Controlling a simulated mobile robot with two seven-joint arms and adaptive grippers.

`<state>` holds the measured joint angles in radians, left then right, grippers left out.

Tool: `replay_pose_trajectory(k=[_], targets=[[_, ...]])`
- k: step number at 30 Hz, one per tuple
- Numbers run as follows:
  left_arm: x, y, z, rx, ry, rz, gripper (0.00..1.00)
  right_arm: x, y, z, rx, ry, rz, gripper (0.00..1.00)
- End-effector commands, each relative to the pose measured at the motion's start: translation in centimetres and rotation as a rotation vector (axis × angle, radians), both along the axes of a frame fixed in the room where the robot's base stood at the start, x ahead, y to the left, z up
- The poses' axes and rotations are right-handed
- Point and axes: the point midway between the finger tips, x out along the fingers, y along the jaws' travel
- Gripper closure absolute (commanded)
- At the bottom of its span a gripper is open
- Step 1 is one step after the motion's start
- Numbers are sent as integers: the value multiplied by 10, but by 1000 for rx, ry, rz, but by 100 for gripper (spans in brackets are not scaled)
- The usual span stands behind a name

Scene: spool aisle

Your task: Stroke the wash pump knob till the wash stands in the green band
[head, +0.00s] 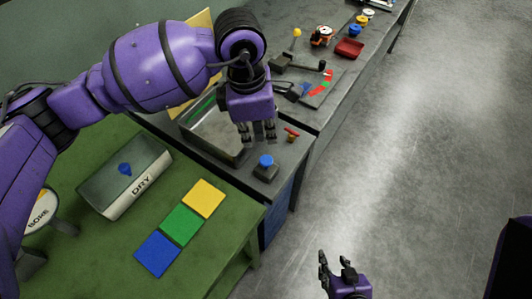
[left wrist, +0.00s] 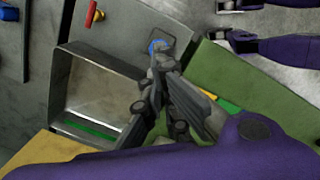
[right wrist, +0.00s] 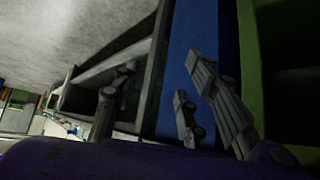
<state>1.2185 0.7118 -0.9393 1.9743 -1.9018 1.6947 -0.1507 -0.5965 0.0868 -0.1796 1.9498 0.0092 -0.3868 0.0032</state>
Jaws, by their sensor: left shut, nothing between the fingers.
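The blue pump knob (head: 266,161) sits on a small dark block on the grey bench. It also shows in the left wrist view (left wrist: 158,46), partly behind my fingertips. The metal wash basin (left wrist: 57,95) is beside it, with a green band (left wrist: 90,128) along its inner wall. The wash level against the band is not clear. My left gripper (head: 258,138) is shut and empty, above the bench between basin and knob; contact with the knob cannot be told. My right gripper (head: 335,264) is open and empty, low over the floor, off the bench front.
A red-handled valve (head: 291,133) stands just right of the knob. The green table (head: 110,265) at the left carries a DRY box (head: 140,180) and yellow, green and blue squares. Further back are a yellow-knobbed lever (head: 297,34) and a red tray (head: 349,48). The floor at right is clear.

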Motion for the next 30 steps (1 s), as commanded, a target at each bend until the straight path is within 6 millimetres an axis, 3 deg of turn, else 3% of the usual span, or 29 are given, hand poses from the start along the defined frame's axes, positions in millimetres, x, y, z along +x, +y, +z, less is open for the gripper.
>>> replay_pose_trajectory(k=[8,24,30], targets=[[0,0,-4,-1,2,0,100,-8,-4,-4,-7,15,5,60],[-1,-6,-65,0,7,-1,100,-6,-8,-25,-14,8,-16,60],[0,-7,-71,-1,1,0,100,-8,-9,-28,-17,10,-16,60]])
